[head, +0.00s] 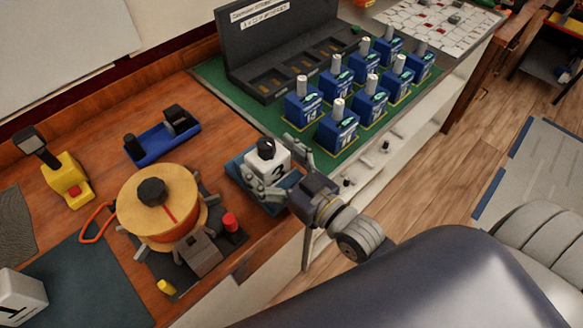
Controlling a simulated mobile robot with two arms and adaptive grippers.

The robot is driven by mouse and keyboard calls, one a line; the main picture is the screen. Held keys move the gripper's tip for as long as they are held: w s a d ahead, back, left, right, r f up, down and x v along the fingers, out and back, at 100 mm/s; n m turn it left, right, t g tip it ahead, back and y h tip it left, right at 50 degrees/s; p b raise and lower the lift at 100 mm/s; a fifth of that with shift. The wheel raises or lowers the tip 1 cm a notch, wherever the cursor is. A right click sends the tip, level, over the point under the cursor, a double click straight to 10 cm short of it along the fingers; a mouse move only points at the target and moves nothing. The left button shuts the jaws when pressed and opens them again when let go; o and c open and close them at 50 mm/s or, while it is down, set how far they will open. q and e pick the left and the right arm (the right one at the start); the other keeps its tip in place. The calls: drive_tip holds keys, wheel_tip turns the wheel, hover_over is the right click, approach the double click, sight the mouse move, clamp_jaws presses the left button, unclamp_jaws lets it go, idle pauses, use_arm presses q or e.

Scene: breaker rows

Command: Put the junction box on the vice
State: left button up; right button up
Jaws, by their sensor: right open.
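A white box marked 3 with a black knob on top, which looks like the junction box (277,163), stands upright at the middle bench edge. It is in or on a low blue holder (233,168), partly hidden by my gripper. My right gripper (275,168) is open, with its grey fingers at either side of the box; I cannot tell whether they touch it. A blue base with two black upright blocks, which looks like the vice (160,143), stands on the wooden bench to the left, with nothing between its blocks. My left gripper is out of view.
A round wooden drum (140,215) with a black knob stands left of my gripper. A yellow device (68,178) is at far left. Several blue numbered breakers (338,133) stand on the green mat before a dark rack (285,45). A white box marked 1 (20,297) is at lower left.

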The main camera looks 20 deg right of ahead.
drive_tip(key=b+v, duration=0.2)
drive_tip(key=v, duration=0.8)
drive_tip(key=shift+s+f, duration=0.1)
drive_tip(key=shift+s+d, duration=0.25)
drive_tip(key=shift+s, duration=0.3)
